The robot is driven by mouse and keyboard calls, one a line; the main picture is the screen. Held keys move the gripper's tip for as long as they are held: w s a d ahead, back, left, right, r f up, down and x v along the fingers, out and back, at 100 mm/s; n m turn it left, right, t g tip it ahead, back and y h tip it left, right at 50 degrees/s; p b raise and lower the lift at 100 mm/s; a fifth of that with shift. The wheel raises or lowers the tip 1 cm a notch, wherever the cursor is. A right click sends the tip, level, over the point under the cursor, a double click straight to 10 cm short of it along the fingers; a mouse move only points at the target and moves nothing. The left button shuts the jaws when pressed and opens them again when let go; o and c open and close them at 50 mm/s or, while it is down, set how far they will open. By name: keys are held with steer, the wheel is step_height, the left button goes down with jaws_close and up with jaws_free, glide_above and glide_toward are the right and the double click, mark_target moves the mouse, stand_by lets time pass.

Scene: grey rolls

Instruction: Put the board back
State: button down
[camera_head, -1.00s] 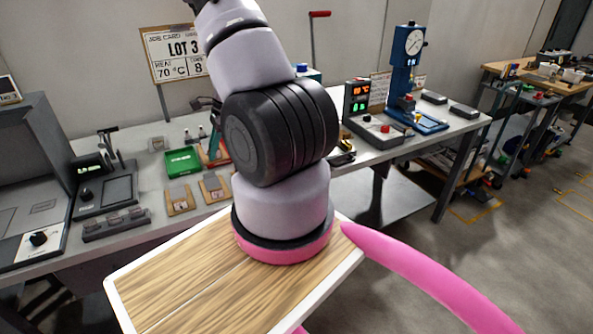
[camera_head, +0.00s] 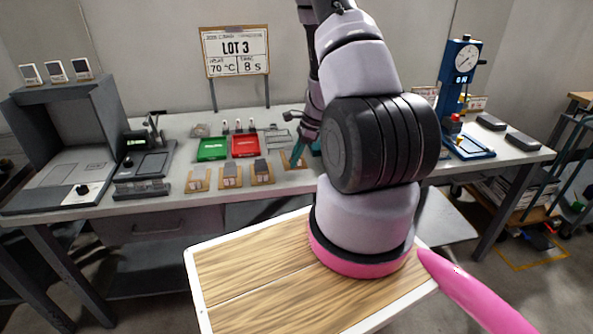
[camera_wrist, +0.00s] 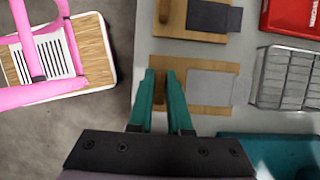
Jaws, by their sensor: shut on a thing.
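Several small tan boards with grey plates lie in a row along the front of the workbench in the head view: a left one (camera_head: 198,180), a middle one (camera_head: 231,176) and a right one (camera_head: 263,172). A further board (camera_head: 294,160) is at the row's right end, by my gripper (camera_head: 300,152). In the wrist view, my gripper's teal fingers (camera_wrist: 163,80) are shut on this board (camera_wrist: 195,109) at its dark wooden grip, with its grey plate (camera_wrist: 212,87) to the right. Whether it touches the bench is unclear. Another board (camera_wrist: 180,46) lies just beyond.
Behind the row stand a green tray (camera_head: 212,149), a red tray (camera_head: 245,145) and a wire basket (camera_head: 278,140). A grey booth (camera_head: 60,130) is at left, a blue press (camera_head: 462,90) at right. A LOT 3 sign (camera_head: 235,52) stands behind.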

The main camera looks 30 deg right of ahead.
steer(key=shift+a+f, duration=0.1)
steer(key=shift+f, duration=2.15)
steer(key=c, duration=0.8)
jaws_free()
steer(key=shift+f, duration=0.1)
steer(key=shift+c, duration=0.2)
